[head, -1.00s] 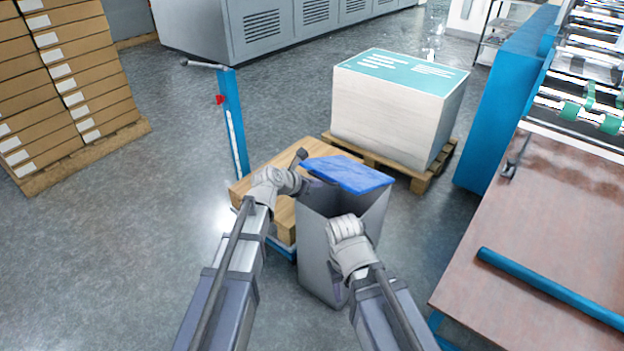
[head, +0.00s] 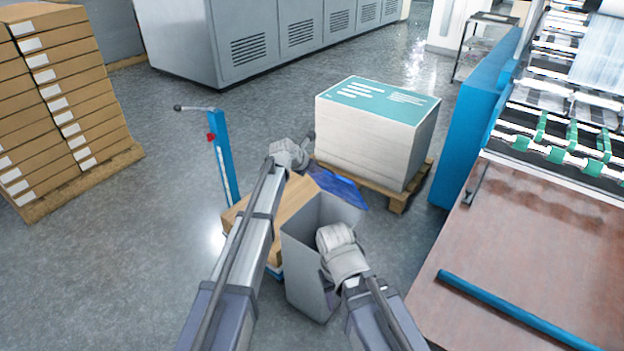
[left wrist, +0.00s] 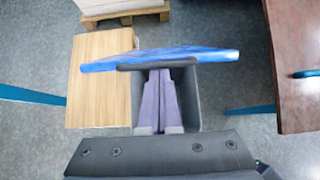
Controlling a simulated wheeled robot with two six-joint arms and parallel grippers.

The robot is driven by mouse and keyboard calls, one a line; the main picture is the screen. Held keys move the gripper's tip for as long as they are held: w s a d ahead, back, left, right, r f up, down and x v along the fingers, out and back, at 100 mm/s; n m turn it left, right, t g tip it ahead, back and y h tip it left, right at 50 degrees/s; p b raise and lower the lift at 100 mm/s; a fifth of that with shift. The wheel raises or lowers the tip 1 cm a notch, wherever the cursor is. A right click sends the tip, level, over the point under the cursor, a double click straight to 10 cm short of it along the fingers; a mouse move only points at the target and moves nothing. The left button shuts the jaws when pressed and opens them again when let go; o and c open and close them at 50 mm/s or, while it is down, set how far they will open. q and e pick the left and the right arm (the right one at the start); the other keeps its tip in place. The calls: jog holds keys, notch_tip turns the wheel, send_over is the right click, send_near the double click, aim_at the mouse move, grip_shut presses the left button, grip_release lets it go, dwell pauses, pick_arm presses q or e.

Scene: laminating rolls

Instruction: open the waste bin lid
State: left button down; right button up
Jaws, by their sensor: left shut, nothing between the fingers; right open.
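The grey waste bin (head: 310,240) stands upright with its top open, and its inside shows. Its blue lid (head: 338,191) is tilted back at the far rim, partly hidden by my left arm. The lid shows nearly edge-on in the left wrist view (left wrist: 205,55). My left gripper (head: 309,138) is shut and empty, above and beyond the bin on the lid's far left. Its fingers (left wrist: 158,98) point toward the lid in the left wrist view; whether they touch it I cannot tell. My right gripper (head: 328,285) is open at the bin's near side, its fingers mostly hidden.
A pallet truck with a blue post (head: 222,155) and wooden load stands left of the bin. A wrapped paper stack (head: 372,135) on a pallet is behind. A brown table (head: 535,260) with a blue bar is at right.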

pick_arm(q)
jog(key=w+d+r+p, duration=0.5)
jog(key=w+d, duration=0.3)
jog(key=w, duration=0.3)
jog(key=shift+w+r, duration=0.15)
jog(key=shift+r, duration=0.25)
pick_arm(e)
notch_tip(320, 180, up, 6)
jog(key=shift+w, duration=0.1)
